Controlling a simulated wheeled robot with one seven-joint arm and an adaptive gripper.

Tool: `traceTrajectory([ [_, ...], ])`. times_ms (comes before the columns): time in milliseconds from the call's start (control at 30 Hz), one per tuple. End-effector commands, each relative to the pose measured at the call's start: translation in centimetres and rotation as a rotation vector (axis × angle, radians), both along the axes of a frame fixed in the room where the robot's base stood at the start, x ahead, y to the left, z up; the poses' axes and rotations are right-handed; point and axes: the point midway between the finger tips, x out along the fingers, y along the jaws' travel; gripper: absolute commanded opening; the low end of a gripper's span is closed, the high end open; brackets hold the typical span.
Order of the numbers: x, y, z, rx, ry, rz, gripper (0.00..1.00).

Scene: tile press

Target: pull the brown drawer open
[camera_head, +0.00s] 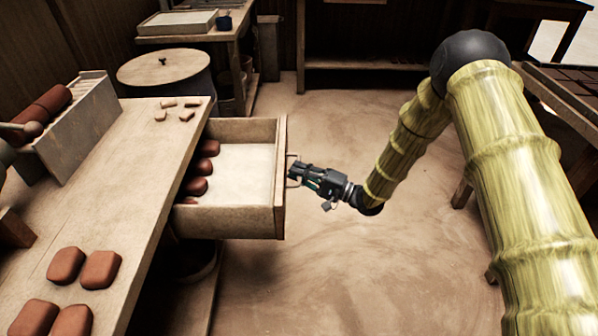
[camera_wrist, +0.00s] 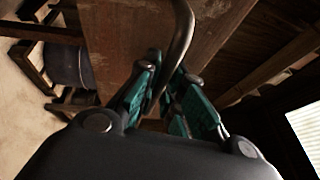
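The drawer (camera_head: 236,228) is wooden, pale in the head view, and stands well out from under the table's right side. Its light inner floor shows, with several reddish-brown lumps along the left part. Its front panel (camera_head: 281,180) faces right and bears a metal handle (camera_head: 292,171). My gripper (camera_head: 298,174) is at that handle, to the right of the panel. In the wrist view the curved dark handle (camera_wrist: 182,38) runs between the two teal-lined fingers (camera_wrist: 165,78), which are close on either side of it. The brown drawer front (camera_wrist: 125,40) lies behind it.
The work table (camera_head: 135,180) at left holds several brown lumps (camera_head: 100,269) and a pale slatted box (camera_head: 85,125). A round lidded barrel (camera_head: 163,68) stands behind it. The floor (camera_head: 340,265) right of the drawer is clear. Another table (camera_head: 575,85) stands at far right.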

Motion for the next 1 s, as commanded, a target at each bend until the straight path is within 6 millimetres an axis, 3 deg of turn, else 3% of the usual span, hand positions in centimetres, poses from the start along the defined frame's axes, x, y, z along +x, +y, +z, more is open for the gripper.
traceTrajectory([
  [467, -0.1, -0.6, -0.1, -0.001, 0.001, -0.002, 0.19],
  [1000, -2.8, -8.8, -1.7, -0.001, 0.002, -0.004, 0.19],
])
